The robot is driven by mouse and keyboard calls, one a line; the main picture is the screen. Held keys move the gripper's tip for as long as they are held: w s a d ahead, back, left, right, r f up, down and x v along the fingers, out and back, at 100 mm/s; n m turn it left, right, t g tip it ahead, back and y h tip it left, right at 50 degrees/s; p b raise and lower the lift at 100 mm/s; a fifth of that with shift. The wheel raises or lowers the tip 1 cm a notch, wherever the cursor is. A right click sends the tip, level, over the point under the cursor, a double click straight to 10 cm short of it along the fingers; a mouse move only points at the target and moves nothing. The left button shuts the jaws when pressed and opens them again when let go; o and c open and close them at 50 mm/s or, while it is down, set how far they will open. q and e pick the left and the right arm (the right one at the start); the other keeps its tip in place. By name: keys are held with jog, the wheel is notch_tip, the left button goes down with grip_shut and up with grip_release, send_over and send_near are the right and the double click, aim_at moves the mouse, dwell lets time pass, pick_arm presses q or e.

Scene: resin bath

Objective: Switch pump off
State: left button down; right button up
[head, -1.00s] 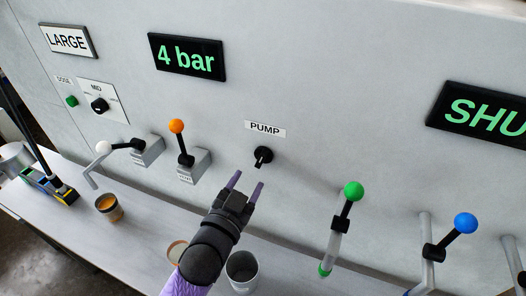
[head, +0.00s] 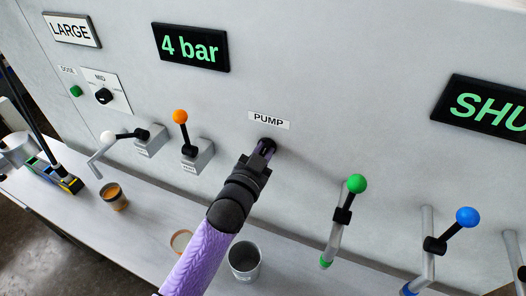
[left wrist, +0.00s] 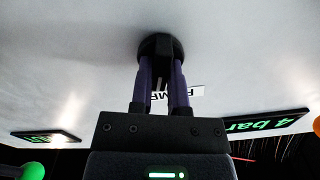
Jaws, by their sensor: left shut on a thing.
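The pump knob (left wrist: 160,46) is a black rotary knob on the grey panel, under the PUMP label (head: 268,120). My left gripper (head: 264,147) is at the knob, its purple fingers shut on it from both sides; it also shows in the left wrist view (left wrist: 161,75). In the head view the gripper hides most of the knob, so its pointing direction cannot be told there. The display (head: 190,47) above reads "4 bar". My right gripper is not in view.
Levers with an orange ball (head: 180,117) and a white ball (head: 108,137) stand left of the knob, green (head: 357,183) and blue (head: 467,217) ones right. A grey cup (head: 245,261) and an orange-filled cup (head: 114,197) stand on the bench below.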

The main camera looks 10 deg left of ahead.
pick_arm(q)
jog(key=shift+r+n+p, duration=0.15)
jog(key=shift+n+p, duration=0.35)
jog(key=shift+n, duration=0.4)
jog(key=shift+a+n, duration=0.1)
jog(key=shift+n, duration=1)
jog(key=c, duration=0.6)
grip_release()
jog(key=s, duration=0.3)
jog(key=s+a, duration=0.1)
jog(key=s, duration=0.2)
jog(key=s+a, duration=0.1)
jog(key=s, duration=0.2)
jog(key=shift+s, duration=0.35)
jog(key=shift+f, duration=0.2)
